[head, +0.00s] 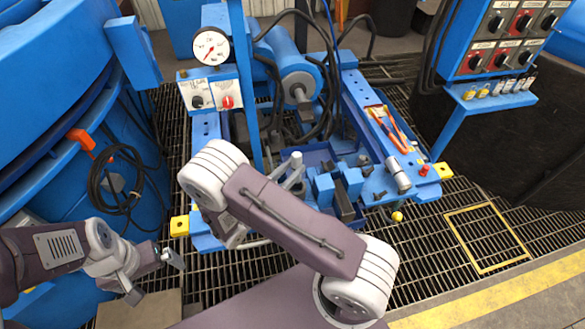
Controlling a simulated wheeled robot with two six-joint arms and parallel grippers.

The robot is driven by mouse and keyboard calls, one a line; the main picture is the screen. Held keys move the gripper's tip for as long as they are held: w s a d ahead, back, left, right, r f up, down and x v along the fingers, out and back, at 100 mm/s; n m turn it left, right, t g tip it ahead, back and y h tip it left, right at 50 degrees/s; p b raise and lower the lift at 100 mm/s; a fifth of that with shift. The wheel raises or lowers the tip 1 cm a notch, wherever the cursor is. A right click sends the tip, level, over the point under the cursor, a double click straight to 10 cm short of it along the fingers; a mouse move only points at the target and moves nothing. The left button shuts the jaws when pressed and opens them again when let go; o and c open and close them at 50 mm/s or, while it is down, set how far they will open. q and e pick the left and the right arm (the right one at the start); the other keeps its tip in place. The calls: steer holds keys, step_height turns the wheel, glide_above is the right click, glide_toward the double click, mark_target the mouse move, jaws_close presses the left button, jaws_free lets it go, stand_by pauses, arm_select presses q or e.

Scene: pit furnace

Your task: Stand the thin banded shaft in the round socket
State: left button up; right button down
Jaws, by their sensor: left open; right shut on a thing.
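My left gripper (155,276) is at the lower left, above the floor grating, with its fingers apart and nothing between them. My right arm reaches across the middle and bends at a white joint at the front of the blue machine. I cannot make out the thin banded shaft. I cannot pick out the round socket for certain among the machine's parts.
The blue machine (353,105) stands ahead, with a gauge (211,46), cables and red-orange tools (389,130) on its right rail. A control panel (505,40) is upper right. A coiled hose (112,190) hangs at left. A yellow frame (451,232) marks the grating at right.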

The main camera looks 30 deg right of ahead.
steer(key=shift+f+b, duration=3.35)
steer(key=shift+f, duration=0.5)
steer(key=c, duration=1.1)
jaws_free()
steer(key=shift+o, duration=0.2)
